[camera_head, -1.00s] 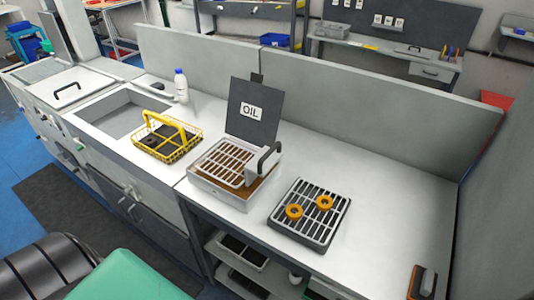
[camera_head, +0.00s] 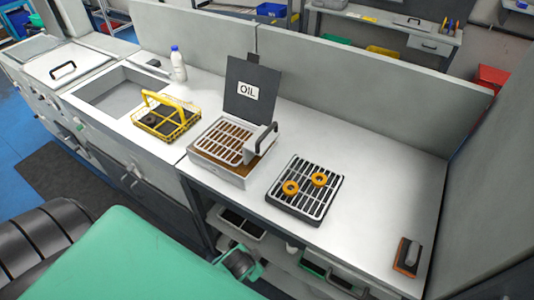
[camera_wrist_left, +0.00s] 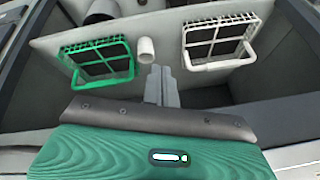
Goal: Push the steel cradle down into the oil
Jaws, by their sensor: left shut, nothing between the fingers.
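The steel cradle (camera_head: 217,143) is a light slatted rack with a black handle (camera_head: 266,136). It sits at the top of a pale, open oil tank (camera_head: 213,172) on the bench, in the middle of the head view. Brown oil shows between its slats. A dark raised panel with an "OIL" label (camera_head: 248,92) stands behind the tank. My left gripper (camera_wrist_left: 162,72) is shut and empty in the left wrist view, in front of a pale surface. The cradle does not show in that view. My right gripper is not in view.
A yellow wire basket (camera_head: 165,122) stands by the sink, with a white bottle (camera_head: 178,63) behind. Right of the tank, a black rack (camera_head: 307,202) holds two orange rings (camera_head: 319,179). A brush-like block (camera_head: 407,256) lies at the right. The bench between is clear.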

